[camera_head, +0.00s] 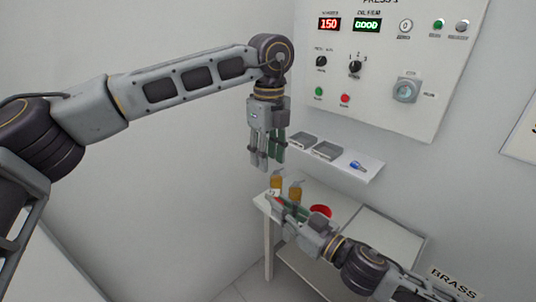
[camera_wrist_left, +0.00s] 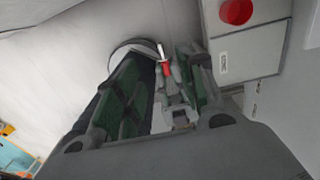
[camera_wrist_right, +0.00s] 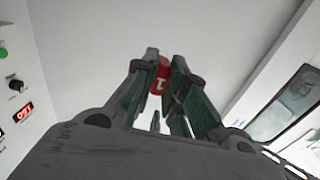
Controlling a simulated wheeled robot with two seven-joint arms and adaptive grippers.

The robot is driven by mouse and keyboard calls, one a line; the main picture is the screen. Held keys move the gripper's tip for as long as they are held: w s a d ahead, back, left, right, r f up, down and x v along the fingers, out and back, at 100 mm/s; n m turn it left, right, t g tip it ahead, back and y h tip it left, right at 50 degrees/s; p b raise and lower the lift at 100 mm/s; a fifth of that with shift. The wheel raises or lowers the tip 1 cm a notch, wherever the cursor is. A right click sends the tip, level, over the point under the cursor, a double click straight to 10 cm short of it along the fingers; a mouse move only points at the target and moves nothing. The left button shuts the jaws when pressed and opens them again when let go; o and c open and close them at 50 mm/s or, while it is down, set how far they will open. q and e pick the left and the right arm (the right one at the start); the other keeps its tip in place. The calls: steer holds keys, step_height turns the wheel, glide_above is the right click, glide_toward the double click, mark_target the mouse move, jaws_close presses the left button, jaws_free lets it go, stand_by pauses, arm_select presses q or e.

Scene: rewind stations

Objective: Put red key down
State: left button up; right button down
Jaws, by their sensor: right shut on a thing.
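The red key (camera_wrist_right: 160,78) is held between the fingers of my right gripper (camera_wrist_right: 164,70); its red face with a white mark shows in the right wrist view. In the head view my right gripper (camera_head: 276,199) is low, over the left part of the small table. The red key also shows in the left wrist view (camera_wrist_left: 165,67), beyond my left fingers. My left gripper (camera_head: 267,163) points down, open and empty, above the bottles and left of the wall shelf. It also shows in the left wrist view (camera_wrist_left: 160,62) with its fingers apart.
The wall shelf (camera_head: 367,173) bears two grey trays (camera_head: 327,150) and a blue key (camera_head: 357,165). Orange bottles (camera_head: 296,191) and a red bowl (camera_head: 320,211) stand on the table (camera_head: 343,206). A press panel (camera_head: 385,95) hangs above. A grey-topped surface (camera_head: 380,236) lies right.

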arm_select(q)
steer(key=shift+a+f, duration=0.1)
steer(key=shift+f, duration=5.9)
jaws_close()
arm_select(e)
steer(key=c, duration=1.4)
jaws_free()
steer(key=shift+o, duration=0.2)
steer(key=shift+r, duration=0.15)
step_height(320, 180, up, 10)
steer(key=shift+f, duration=0.2)
